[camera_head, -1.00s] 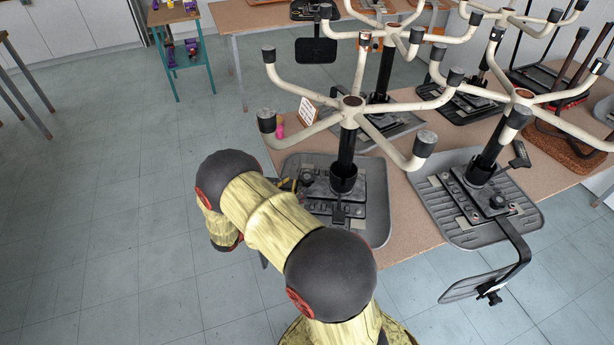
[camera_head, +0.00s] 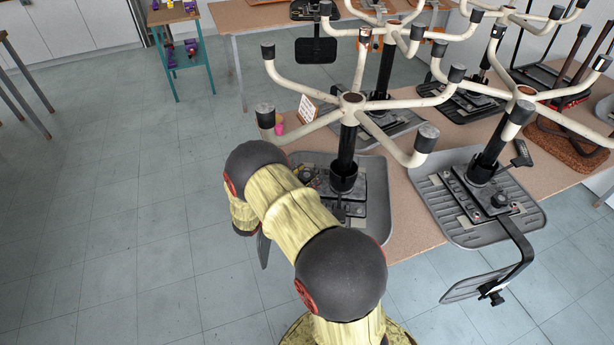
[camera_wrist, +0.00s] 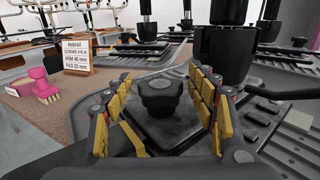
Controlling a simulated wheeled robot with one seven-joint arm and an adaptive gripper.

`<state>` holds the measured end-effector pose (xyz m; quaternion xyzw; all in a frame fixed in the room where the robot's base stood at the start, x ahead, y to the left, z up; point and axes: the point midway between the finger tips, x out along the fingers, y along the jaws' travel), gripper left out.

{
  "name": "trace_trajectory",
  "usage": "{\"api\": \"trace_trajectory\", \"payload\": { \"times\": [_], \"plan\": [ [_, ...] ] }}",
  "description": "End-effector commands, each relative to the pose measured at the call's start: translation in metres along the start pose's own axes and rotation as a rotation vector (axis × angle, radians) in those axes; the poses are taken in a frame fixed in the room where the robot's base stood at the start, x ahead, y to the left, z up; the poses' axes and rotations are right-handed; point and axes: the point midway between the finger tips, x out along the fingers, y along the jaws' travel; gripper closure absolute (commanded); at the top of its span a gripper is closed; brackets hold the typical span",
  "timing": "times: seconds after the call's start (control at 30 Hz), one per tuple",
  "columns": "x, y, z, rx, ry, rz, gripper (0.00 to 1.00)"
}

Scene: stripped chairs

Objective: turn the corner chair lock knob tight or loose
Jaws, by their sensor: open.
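The corner chair stands upside down on the near corner of the table, its grey seat pan (camera_head: 376,220) flat on the top and its black column (camera_head: 346,150) upright. In the wrist view the dark lobed lock knob (camera_wrist: 158,92) sits on a dark plate in the middle. My gripper (camera_wrist: 162,84) is open, with its yellow-padded fingers on the left and right of the knob and gaps visible on both sides. I cannot tell whether the fingertips reach down to its height. In the head view my arm hides most of the gripper and the knob.
A second upturned chair (camera_head: 478,215) stands close on the right, its bent bracket hanging past the table edge. White chair legs (camera_head: 393,105) spread above the work area. A small sign (camera_wrist: 76,56) and a pink object (camera_wrist: 38,86) stand on the table at left. Floor at left is clear.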

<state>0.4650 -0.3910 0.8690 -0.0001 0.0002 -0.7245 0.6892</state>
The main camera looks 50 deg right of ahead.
Motion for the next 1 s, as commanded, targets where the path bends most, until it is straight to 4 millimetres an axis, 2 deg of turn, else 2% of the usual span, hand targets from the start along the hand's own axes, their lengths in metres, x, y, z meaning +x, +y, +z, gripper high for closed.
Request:
{"api": "trace_trajectory", "payload": {
  "times": [0.8, 1.0],
  "plan": [
    [-0.0003, -0.0001, 0.0, 0.0, 0.0, 0.0, 0.87],
    [-0.0003, -0.0003, 0.0006, -0.001, 0.0, 0.016, 0.87]
  ]
}}
